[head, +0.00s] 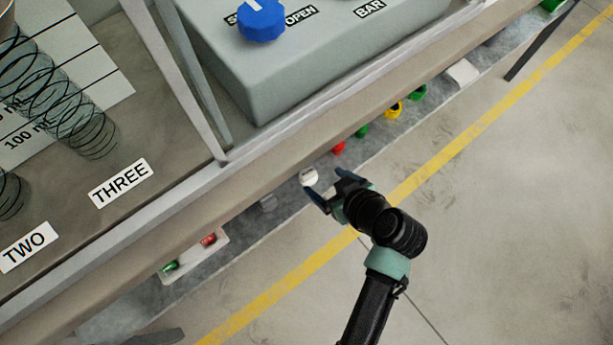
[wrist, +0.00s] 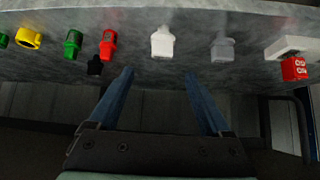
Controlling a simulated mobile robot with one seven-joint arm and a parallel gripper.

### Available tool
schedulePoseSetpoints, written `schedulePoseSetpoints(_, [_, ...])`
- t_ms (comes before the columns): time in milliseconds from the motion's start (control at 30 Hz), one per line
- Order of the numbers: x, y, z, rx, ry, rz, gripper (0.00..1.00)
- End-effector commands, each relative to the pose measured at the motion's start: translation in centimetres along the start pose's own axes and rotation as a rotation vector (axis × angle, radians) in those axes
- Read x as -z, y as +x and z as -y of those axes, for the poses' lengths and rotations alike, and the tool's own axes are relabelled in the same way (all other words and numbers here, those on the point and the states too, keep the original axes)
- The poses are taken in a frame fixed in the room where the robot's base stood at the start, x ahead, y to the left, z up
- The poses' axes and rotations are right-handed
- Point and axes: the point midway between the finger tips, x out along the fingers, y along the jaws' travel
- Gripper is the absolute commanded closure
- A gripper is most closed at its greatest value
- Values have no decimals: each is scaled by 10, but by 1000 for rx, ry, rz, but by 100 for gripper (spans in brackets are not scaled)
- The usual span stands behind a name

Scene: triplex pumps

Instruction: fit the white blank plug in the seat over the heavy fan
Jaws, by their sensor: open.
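The white blank plug (head: 309,177) lies on the grey lower shelf under the bench edge. It also shows in the wrist view (wrist: 162,42), upper middle, ahead of and roughly between the two fingers. My gripper (head: 322,186) is open and empty, close to the plug in the head view. In the wrist view my gripper (wrist: 157,78) has its blue fingers spread, with the tips short of the plug. Neither the heavy fan nor the seat over it can be made out in these views.
On the shelf (wrist: 250,18) stand red (wrist: 108,43), green (wrist: 73,43) and yellow (wrist: 29,38) plugs left of the white one in the wrist view. A grey plug (wrist: 222,46) and a white tray (wrist: 287,45) are to its right. The bench edge (head: 250,165) overhangs the shelf.

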Motion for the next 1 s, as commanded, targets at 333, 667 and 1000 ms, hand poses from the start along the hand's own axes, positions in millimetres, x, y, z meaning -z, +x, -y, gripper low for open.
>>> schedulePoseSetpoints(333, [-2,60,1,3,-2,0,18])
schedulePoseSetpoints(667, [-2,89,2,2,-2,0,18])
schedulePoseSetpoints(1000, [-3,129,3,0,-1,1,18])
